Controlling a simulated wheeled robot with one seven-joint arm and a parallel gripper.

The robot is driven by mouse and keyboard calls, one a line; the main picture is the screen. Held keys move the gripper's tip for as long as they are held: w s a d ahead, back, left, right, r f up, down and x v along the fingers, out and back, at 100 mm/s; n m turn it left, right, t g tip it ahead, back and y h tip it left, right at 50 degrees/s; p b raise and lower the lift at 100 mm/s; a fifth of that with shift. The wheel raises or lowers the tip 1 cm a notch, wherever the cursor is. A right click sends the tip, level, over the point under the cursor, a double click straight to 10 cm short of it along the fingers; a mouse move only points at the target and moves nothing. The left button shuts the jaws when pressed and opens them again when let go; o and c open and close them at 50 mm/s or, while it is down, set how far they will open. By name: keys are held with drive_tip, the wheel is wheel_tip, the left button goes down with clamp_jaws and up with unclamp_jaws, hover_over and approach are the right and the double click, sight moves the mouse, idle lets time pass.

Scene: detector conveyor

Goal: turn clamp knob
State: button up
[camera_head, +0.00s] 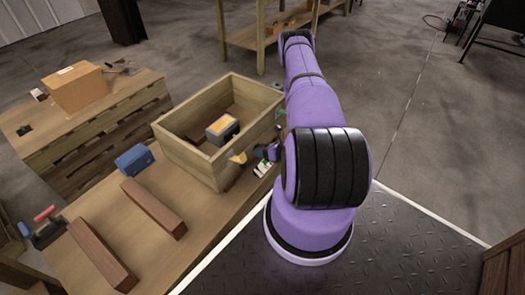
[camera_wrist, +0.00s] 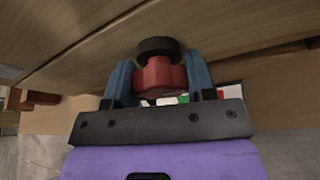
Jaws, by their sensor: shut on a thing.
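A red clamp knob (camera_wrist: 160,76) with a round black piece (camera_wrist: 158,46) beyond it shows in the wrist view, close to a wooden side surface. My gripper (camera_wrist: 160,70) has its two blue fingers on either side of the red knob and is shut on it. In the head view my gripper (camera_head: 268,151) is small and partly hidden by my purple arm, at the right wall of the wooden crate. The knob cannot be made out there. A small yellowish piece (camera_head: 238,158) shows just left of the fingers.
A blue box (camera_head: 134,159), two dark wooden bars (camera_head: 153,207) and a red-and-blue tool (camera_head: 46,226) lie on the bench. A cardboard box (camera_head: 75,87) sits on another bench.

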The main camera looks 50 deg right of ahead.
drive_tip(key=shift+d, duration=0.1)
drive_tip(key=shift+d+m+y, duration=0.1)
drive_tip(key=shift+m+y, duration=0.6)
drive_tip(key=shift+m, duration=0.4)
drive_tip(key=m+t+y, duration=0.1)
drive_tip(key=m+y, duration=0.1)
drive_tip(key=m, duration=0.2)
drive_tip(key=shift+f, duration=0.1)
drive_tip(key=m+t+y, duration=0.1)
drive_tip(key=m, duration=0.2)
drive_tip(key=shift+f+m+y, duration=0.1)
drive_tip(key=shift+m+y, duration=0.2)
drive_tip(key=shift+f+m+t+y, duration=0.1)
drive_tip(key=shift+m+t+y, duration=0.45)
drive_tip(key=shift+m, duration=1.15)
drive_tip(key=shift+t+h, duration=0.25)
drive_tip(key=o, duration=0.9)
